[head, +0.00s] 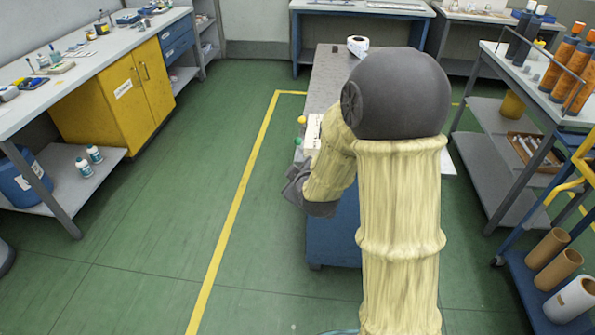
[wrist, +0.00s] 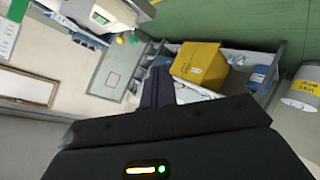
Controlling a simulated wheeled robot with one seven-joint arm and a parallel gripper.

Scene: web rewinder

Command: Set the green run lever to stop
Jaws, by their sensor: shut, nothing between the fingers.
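The green knob of the run lever (head: 298,140) shows at the left edge of the grey machine (head: 325,75) in the head view, just left of my arm. It also shows small near the top of the wrist view, as a green knob (wrist: 134,40) beside a yellow one. The yellow-orange knob (head: 302,120) stands just beyond the green one in the head view. My gripper (wrist: 158,88) is shut and empty, apart from both knobs. In the head view my forearm and dark wrist hide much of the machine, and the fingertips are hard to make out.
A yellow cabinet (head: 120,92) stands under the left bench. A yellow floor line (head: 235,205) runs along clear green floor left of the machine. A shelf cart with orange bottles (head: 565,55) and a blue trolley with rolls (head: 550,247) stand on the right.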

